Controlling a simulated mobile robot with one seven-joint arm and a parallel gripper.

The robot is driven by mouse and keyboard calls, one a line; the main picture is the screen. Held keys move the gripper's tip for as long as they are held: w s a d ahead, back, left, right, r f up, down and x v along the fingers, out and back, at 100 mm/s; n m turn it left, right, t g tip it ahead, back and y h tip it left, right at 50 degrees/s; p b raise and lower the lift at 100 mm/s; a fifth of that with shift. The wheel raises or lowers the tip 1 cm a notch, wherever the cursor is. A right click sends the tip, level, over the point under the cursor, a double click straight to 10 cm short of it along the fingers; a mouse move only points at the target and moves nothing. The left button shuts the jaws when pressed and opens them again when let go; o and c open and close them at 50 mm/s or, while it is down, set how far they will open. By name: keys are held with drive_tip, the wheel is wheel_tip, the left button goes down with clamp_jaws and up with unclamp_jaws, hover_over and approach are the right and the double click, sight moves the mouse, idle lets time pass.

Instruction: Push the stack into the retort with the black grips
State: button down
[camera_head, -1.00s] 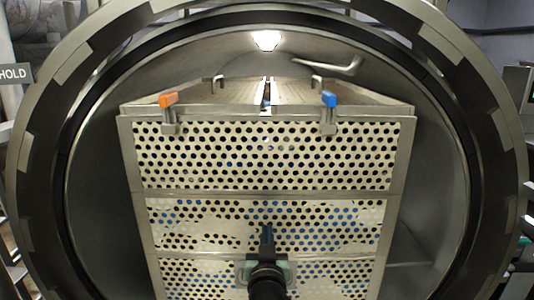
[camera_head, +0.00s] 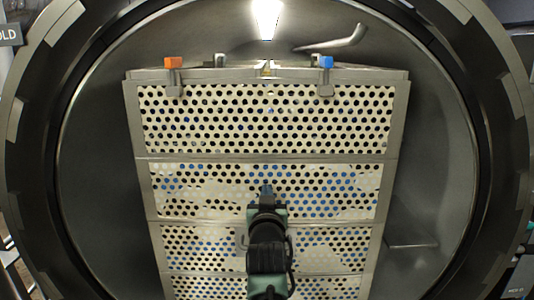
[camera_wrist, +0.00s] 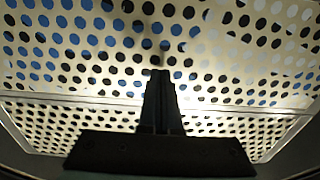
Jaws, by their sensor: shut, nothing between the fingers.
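The stack (camera_head: 262,159) of perforated metal trays stands upright inside the round retort (camera_head: 98,160). Its front face fills the middle of the head view, with pale and blue contents behind the holes. An orange clip (camera_head: 173,63) and a blue clip (camera_head: 326,63) sit on its top edge. My gripper (camera_head: 266,188) is shut and empty, its dark fingers pointing at the centre of the front face. In the wrist view the fingertips (camera_wrist: 157,76) are at or very near the perforated panel; I cannot tell whether they touch. I cannot make out black grips on the stack.
The thick retort rim (camera_head: 502,120) surrounds the opening, with room between it and the stack on both sides. A bent metal pipe (camera_head: 335,41) and a bright lamp (camera_head: 267,18) are above the stack. A small ledge (camera_head: 411,242) is at the lower right.

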drive_tip(key=s+p, duration=0.8)
drive_tip(key=s, duration=0.1)
drive_tip(key=shift+s, duration=0.25)
drive_tip(key=s+r+t+p, duration=0.2)
drive_tip(key=s+r, duration=0.2)
drive_tip(key=r, duration=1)
drive_tip(key=s+r+t+p, duration=0.2)
drive_tip(key=s+r+p, duration=0.15)
drive_tip(key=r, duration=1.05)
drive_tip(key=s+r+t+p, duration=0.3)
drive_tip(key=s+r+t, duration=0.2)
drive_tip(key=s+r, duration=1.5)
wheel_tip(320, 180, up, 3)
drive_tip(key=shift+s+f+p, duration=0.1)
drive_tip(key=shift+s+p, duration=0.2)
drive_tip(key=shift+s, duration=0.05)
